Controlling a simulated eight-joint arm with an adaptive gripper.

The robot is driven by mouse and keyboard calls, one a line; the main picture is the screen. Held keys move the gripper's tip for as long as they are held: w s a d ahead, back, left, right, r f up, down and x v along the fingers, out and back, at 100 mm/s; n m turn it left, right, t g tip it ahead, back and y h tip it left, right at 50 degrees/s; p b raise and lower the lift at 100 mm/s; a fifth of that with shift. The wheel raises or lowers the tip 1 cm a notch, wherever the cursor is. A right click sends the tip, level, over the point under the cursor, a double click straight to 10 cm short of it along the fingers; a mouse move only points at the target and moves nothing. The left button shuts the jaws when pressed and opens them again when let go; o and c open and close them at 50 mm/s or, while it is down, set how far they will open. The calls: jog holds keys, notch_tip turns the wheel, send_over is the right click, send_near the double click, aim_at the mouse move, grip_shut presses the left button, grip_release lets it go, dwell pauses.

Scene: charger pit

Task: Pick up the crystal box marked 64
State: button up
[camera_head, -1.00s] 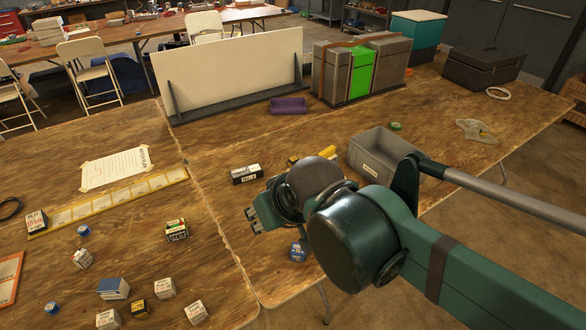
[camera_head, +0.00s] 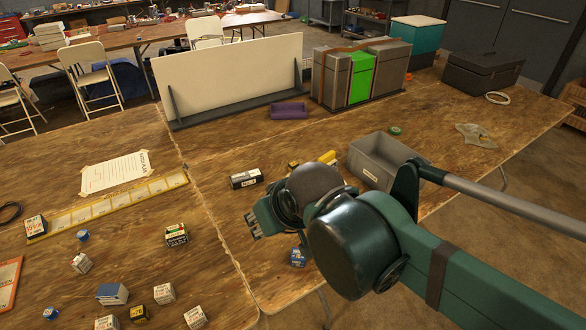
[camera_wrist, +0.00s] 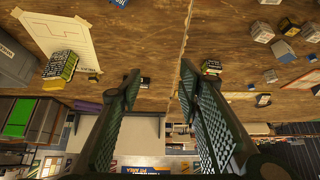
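Several small printed boxes lie on the wooden table, but the print is too small to tell which is marked 64. A green-and-yellow-labelled box (camera_head: 177,235) stands left of my gripper (camera_head: 254,227). A black-and-white box (camera_head: 245,178) lies behind it. A blue box (camera_head: 298,257) sits partly hidden beside my arm. White-labelled boxes (camera_head: 164,292), a blue-topped box (camera_head: 112,293) and a dark yellow box (camera_head: 138,314) are at the front left. In the wrist view my gripper (camera_wrist: 159,72) is open, its fingers apart with nothing between them.
A grey bin (camera_head: 375,170) stands behind my arm. A white board (camera_head: 230,75), a purple tray (camera_head: 289,112) and grey-and-green cases (camera_head: 360,78) stand at the back. A yellow strip (camera_head: 110,205) and taped paper (camera_head: 115,172) lie left. Table around the gripper's left is mostly bare.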

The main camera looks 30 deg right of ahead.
jog(key=shift+o, duration=0.4)
jog(key=shift+w+r, duration=0.1)
jog(key=w+d+r+m+g+p, duration=0.1)
jog(key=w+d+r+m, duration=0.15)
jog(key=w, duration=0.35)
jog(key=w+d+r+m+g+p, duration=0.1)
jog(key=w+d+r+m+p, duration=0.15)
jog(key=w, duration=0.25)
jog(key=m+g+p, duration=0.5)
jog(key=m+p, duration=0.2)
jog(key=m, duration=0.5)
send_over(290, 165)
notch_tip(290, 165, down, 20)
jog(key=shift+w+r, duration=0.1)
